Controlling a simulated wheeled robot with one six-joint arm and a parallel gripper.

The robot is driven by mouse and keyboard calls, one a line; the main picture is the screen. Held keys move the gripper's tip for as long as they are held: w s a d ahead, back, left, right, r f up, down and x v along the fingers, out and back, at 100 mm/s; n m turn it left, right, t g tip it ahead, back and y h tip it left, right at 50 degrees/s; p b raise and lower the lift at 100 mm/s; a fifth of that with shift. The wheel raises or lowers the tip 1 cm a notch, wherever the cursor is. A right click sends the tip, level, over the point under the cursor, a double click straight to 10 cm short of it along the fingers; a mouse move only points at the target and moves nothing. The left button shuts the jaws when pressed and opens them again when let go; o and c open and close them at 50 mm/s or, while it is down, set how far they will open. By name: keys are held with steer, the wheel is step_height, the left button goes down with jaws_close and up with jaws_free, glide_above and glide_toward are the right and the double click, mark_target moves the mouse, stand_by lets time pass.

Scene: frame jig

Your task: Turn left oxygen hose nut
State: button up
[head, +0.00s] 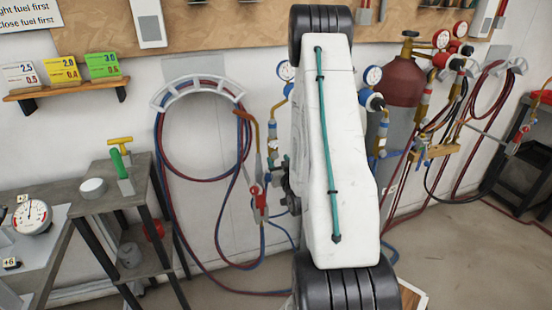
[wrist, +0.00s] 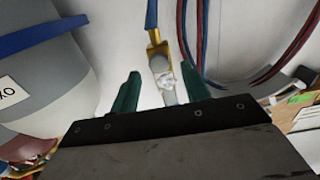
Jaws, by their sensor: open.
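In the wrist view, my gripper (wrist: 160,70) has two green fingers spread apart. A fitting with a brass part (wrist: 156,50) and a silvery, nut-like part (wrist: 163,79) shows in the gap between them. A blue hose (wrist: 151,14) meets the fitting's brass end. I cannot tell whether either finger touches the fitting. In the head view, my white arm stands across the middle and hides my gripper. Blue-marked gauges show on both sides of the arm, one at left (head: 286,71) and one at right (head: 373,76). The nut cannot be picked out there.
A grey cylinder (wrist: 38,85) with a blue band is close at left in the wrist view. Red and blue hoses (head: 163,150) hang on a white wall rack (head: 197,86). A dark red cylinder (head: 400,80) stands right of my arm. A grey shelf (head: 140,200) stands at left.

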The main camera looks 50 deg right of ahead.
mark_target(277, 156)
steer(key=shift+x, duration=1.55)
steer(key=shift+s, duration=0.1)
steer(key=c, duration=1)
steer(key=shift+o, duration=0.2)
steer(key=shift+m, duration=0.3)
steer(key=m, duration=0.5)
steer(key=shift+d, duration=0.1)
steer(key=shift+f+m, duration=0.1)
steer(key=shift+m, duration=2.6)
